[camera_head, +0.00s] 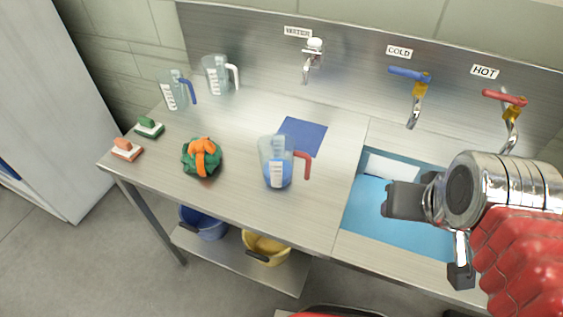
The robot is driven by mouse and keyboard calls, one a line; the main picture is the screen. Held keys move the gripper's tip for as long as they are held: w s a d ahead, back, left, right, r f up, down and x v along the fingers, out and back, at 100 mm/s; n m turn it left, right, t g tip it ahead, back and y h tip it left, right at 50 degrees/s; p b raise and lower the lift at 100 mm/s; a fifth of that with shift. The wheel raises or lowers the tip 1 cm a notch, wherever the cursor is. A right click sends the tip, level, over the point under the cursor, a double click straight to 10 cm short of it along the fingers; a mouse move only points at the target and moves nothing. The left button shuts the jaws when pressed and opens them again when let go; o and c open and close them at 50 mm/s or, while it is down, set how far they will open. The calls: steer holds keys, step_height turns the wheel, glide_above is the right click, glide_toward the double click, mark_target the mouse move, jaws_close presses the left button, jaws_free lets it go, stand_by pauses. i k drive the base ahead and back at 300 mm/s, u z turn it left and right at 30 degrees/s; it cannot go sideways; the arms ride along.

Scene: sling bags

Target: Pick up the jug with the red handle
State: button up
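The jug with the red handle (271,152) stands upright on the steel counter, near its middle. It is clear, with blue liquid low inside, and its red handle (305,164) points right. My gripper (431,238) is at the right, above the sink side. Its two dark fingers are spread wide apart with nothing between them. It is well to the right of the jug and apart from it.
A jug with a blue handle (173,91) and one with a white handle (215,74) stand at the back left. A green pot-like item with orange cloth (201,158), two brushes (149,127) and a blue mat (303,136) are on the counter. Taps (413,98) line the back wall.

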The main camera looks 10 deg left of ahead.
mark_target(277, 151)
steer(key=z, duration=0.65)
steer(key=k, duration=0.5)
steer(key=u, duration=1.3)
steer(key=i, duration=0.5)
